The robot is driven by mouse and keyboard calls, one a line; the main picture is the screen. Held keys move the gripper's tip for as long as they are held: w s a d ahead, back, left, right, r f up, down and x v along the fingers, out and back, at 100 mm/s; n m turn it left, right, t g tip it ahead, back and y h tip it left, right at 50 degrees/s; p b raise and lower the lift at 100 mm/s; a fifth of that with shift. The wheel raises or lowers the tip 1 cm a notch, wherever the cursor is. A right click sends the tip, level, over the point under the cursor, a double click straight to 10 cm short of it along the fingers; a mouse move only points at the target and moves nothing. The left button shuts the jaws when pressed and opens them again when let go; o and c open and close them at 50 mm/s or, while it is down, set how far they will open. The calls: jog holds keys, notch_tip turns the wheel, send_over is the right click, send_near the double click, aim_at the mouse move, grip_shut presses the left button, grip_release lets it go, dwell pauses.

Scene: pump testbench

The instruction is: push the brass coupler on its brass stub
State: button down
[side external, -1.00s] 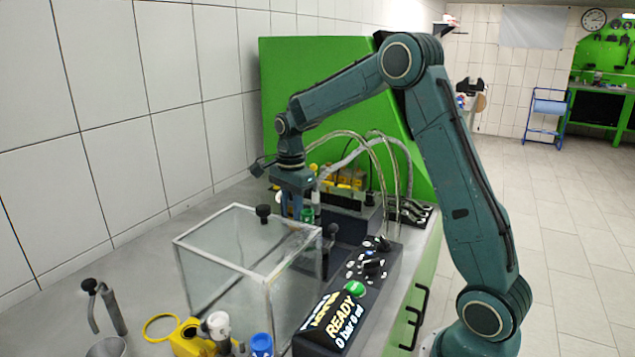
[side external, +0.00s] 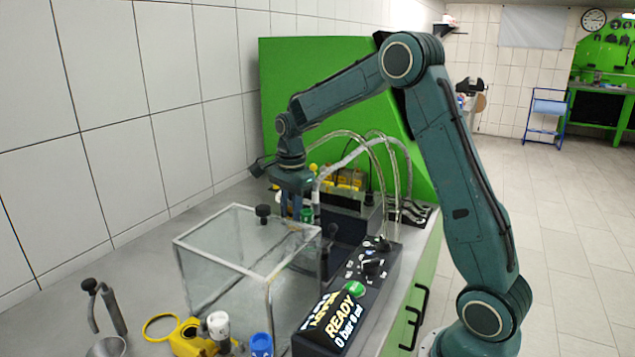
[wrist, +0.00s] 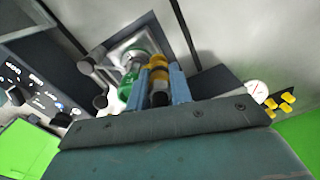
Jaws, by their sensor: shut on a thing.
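In the wrist view, my gripper (wrist: 160,84) has its two blue fingers closed on a yellow-brass, banded piece, which I take to be the brass coupler (wrist: 158,62). A dark section shows lower down between the fingers. A green fitting (wrist: 127,86) stands right beside the left finger. In the side view, my gripper (side external: 293,208) points down behind the glass box, and the coupler is too small or hidden to make out there. I cannot pick out the brass stub; whether the coupler touches it cannot be told.
A clear glass box (side external: 222,262) with a black knob stands in front of my gripper. Clear hoses (side external: 396,165) arch to the right. A control panel (side external: 345,300) reading READY, a yellow part (side external: 188,338) and a blue cap (side external: 261,344) are nearer the camera.

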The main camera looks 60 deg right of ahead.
jog(key=shift+s+f, duration=0.2)
jog(key=shift+f, duration=0.7)
jog(key=c, duration=1.2)
grip_release()
jog(key=shift+w+r, duration=0.1)
jog(key=shift+r, duration=3.6)
